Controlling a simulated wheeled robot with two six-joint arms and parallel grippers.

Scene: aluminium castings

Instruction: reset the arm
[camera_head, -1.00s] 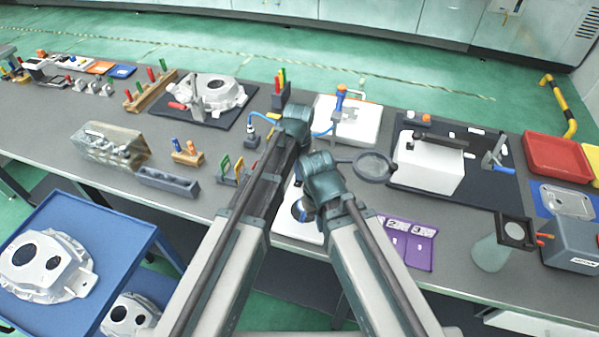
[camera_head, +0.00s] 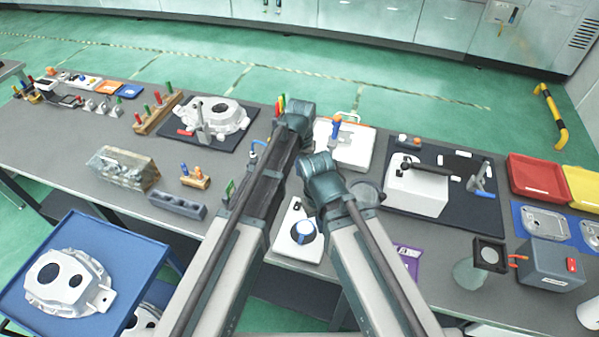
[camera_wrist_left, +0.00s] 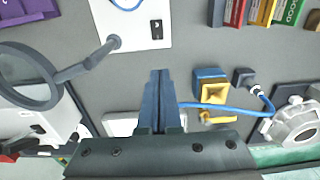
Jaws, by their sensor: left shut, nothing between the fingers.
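Both my arms reach forward over the grey workbench in the head view, with dark teal wrist parts at their ends. My left arm's end (camera_head: 297,122) is beside my right arm's end (camera_head: 322,180). Their fingers are hidden in that view. In the left wrist view my left gripper (camera_wrist_left: 158,75) has its two dark blue fingers together, with nothing between them. It points over the bench, between a magnifier ring (camera_wrist_left: 28,78) and a yellow and blue fixture (camera_wrist_left: 212,90).
A casting (camera_head: 213,113) lies on a dark mat at the back left. A white block (camera_head: 415,192) and a red tray (camera_head: 537,177) are to the right. A blue cart (camera_head: 140,265) with another casting stands at the front left. A white device (camera_head: 290,238) lies below my arms.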

